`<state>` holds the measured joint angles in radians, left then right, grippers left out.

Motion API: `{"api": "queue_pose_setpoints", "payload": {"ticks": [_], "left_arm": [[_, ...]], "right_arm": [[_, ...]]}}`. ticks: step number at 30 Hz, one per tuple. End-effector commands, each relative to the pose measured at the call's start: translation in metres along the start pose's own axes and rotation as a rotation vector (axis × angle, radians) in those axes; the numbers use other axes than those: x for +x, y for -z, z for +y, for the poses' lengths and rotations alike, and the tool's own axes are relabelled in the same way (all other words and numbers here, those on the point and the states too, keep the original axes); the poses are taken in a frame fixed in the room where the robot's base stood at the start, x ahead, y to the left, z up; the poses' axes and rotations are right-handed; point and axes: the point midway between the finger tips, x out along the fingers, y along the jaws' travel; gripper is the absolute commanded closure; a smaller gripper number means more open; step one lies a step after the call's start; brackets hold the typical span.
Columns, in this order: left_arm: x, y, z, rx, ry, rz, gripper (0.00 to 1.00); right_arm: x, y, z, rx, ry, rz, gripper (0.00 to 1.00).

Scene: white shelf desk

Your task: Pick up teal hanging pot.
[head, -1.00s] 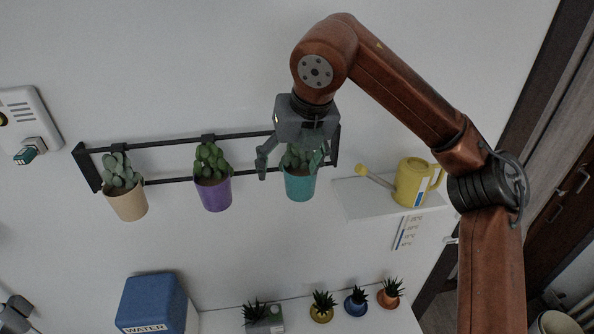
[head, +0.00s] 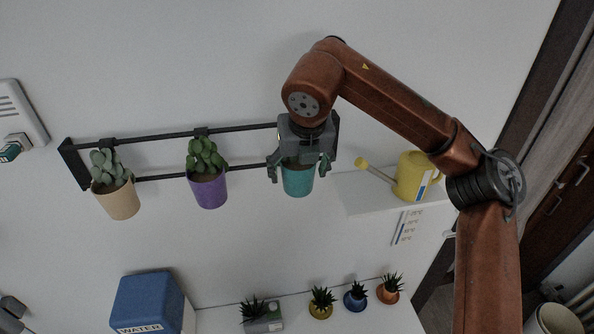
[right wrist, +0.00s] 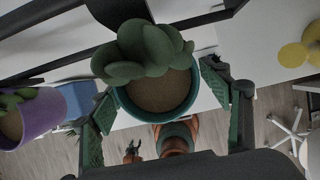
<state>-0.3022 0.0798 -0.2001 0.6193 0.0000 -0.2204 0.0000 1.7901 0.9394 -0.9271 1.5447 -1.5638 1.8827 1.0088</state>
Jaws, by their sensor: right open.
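The teal hanging pot (head: 298,180) holds a green succulent and hangs at the right end of the black wall rack (head: 160,178). My right gripper (head: 299,170) is over it from above, with its open fingers on either side of the pot. In the right wrist view the teal pot (right wrist: 160,112) sits between the two green-padded fingers (right wrist: 160,100), which look close to its rim. Whether they touch it is unclear.
A purple pot (head: 209,190) and a beige pot (head: 117,200) hang further left on the rack. A yellow watering can (head: 411,178) stands on a small white shelf (head: 365,200) close to the right. Several small potted plants and a blue WATER box (head: 150,300) are below.

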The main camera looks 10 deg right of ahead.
Motion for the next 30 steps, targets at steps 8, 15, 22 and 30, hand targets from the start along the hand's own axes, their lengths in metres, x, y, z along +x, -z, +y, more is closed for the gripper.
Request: {"api": "queue_pose_setpoints", "payload": {"ticks": [8,15,22,30], "left_arm": [[-0.007,0.003,-0.001,0.001,0.001,0.002,0.6],[-0.007,0.003,-0.001,0.001,0.001,0.003,0.6],[-0.007,0.003,-0.001,0.001,0.001,0.003,0.6],[-0.007,0.004,-0.001,0.001,0.001,0.004,0.6]], "right_arm": [[0.021,0.0,0.001,-0.002,-0.002,0.0,0.29],[0.021,0.0,0.001,-0.002,-0.002,0.0,0.35],[0.021,0.0,0.002,-0.003,-0.002,0.0,0.51],[0.02,0.0,0.002,-0.003,-0.002,-0.001,0.7]]}}
